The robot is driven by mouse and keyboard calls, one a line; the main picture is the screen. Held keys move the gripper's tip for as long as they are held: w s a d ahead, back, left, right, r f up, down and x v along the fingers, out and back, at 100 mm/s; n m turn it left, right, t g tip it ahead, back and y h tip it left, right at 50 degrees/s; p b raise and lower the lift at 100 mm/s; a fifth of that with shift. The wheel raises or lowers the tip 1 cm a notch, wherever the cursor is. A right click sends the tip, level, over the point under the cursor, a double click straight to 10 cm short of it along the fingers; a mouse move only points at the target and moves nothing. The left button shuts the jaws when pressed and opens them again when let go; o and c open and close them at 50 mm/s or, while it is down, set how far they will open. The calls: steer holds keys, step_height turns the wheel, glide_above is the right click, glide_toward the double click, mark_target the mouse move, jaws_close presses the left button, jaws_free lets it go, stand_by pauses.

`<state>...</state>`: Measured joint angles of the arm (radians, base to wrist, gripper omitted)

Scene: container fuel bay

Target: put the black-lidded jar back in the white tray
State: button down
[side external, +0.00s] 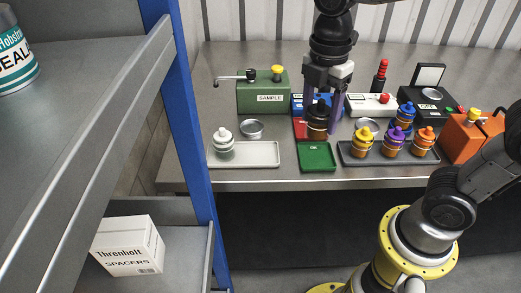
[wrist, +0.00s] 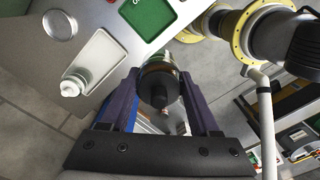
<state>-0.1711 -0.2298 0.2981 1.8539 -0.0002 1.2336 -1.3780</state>
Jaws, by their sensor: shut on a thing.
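The black-lidded jar (side external: 317,124), brown-bodied, is between the fingers of my gripper (side external: 322,112), which is shut on it. In the side view it appears in front of a red tray (side external: 300,129); I cannot tell its height above the bench. In the wrist view the jar (wrist: 158,82) sits between the two fingers of my gripper (wrist: 157,92), its black lid towards the camera. The white tray (side external: 262,154) lies to the left of my gripper, with a white-lidded jar (side external: 222,145) at its left end. The tray also shows in the wrist view (wrist: 104,52).
A green tray (side external: 317,157) lies between the white tray and a dark tray (side external: 347,158) of colour-lidded jars (side external: 393,142). A round metal dish (side external: 252,128) and a green SAMPLE box (side external: 263,97) stand behind the white tray. A blue shelf post (side external: 181,110) rises at left. The white tray's right part is clear.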

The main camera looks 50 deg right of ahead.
steer(key=shift+w+a, duration=0.2)
steer(key=shift+a, duration=0.05)
steer(key=w+f, duration=0.3)
steer(key=w, duration=0.1)
steer(key=w+a+f, duration=0.1)
steer(key=w+f, duration=0.1)
steer(key=w, duration=0.2)
steer(key=w+a+f, duration=0.1)
steer(key=w+f, duration=0.2)
steer(key=w, duration=0.1)
steer(key=shift+w+a+f, duration=0.25)
steer(key=shift+f, duration=0.05)
steer(key=shift+w+f, duration=0.2)
steer(key=shift+f, duration=0.8)
steer(key=shift+w+f, duration=0.15)
steer(key=shift+f, duration=0.85)
steer(key=shift+f, duration=0.15)
steer(key=shift+c, duration=0.6)
jaws_free()
